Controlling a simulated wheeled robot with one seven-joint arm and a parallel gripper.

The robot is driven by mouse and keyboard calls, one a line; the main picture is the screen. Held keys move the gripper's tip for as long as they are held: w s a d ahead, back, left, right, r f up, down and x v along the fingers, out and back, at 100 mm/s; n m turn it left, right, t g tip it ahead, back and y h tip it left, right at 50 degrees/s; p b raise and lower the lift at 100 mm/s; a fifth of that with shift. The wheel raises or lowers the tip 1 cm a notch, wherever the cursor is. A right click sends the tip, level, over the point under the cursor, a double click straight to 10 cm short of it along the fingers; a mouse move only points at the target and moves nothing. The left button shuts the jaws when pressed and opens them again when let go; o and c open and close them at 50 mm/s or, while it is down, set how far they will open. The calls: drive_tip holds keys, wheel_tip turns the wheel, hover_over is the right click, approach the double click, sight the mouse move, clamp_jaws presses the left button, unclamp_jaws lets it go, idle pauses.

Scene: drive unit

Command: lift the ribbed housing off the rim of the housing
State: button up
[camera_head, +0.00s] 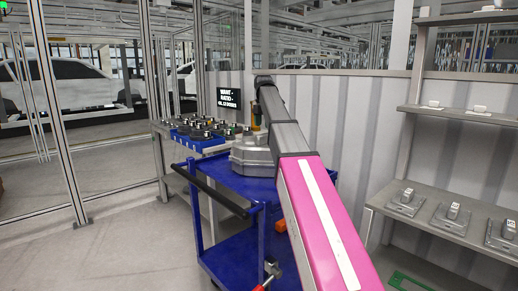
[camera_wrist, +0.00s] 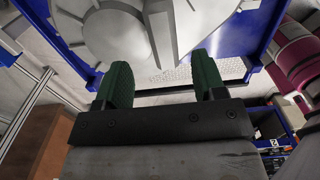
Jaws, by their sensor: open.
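A grey metal housing (camera_head: 252,157) sits on the top shelf of a blue cart, partly hidden behind my arm in the head view. In the wrist view, grey metal with a round face and raised ribs (camera_wrist: 112,36) fills the upper middle. I cannot tell there where the ribbed housing ends and the housing under it begins. My gripper (camera_wrist: 164,82) has two green fingers, wide apart with nothing between them. The fingertips point toward the ribbed metal and appear short of it. In the head view my fingers are not clearly visible.
The blue cart (camera_head: 224,180) has a black handle (camera_head: 211,190) on its near left side. A blue tray of round parts (camera_head: 198,137) stands left of the housing. Shelves with small grey parts (camera_head: 450,218) are at right. The floor at left is clear.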

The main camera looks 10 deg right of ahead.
sight(264, 134)
drive_tip(key=f, duration=0.7)
drive_tip(key=shift+s+d+f, duration=0.1)
drive_tip(key=shift+d+f, duration=0.15)
drive_tip(key=shift+d, duration=0.05)
drive_tip(key=shift+c, duration=0.3)
clamp_jaws()
drive_tip(key=shift+r, duration=0.15)
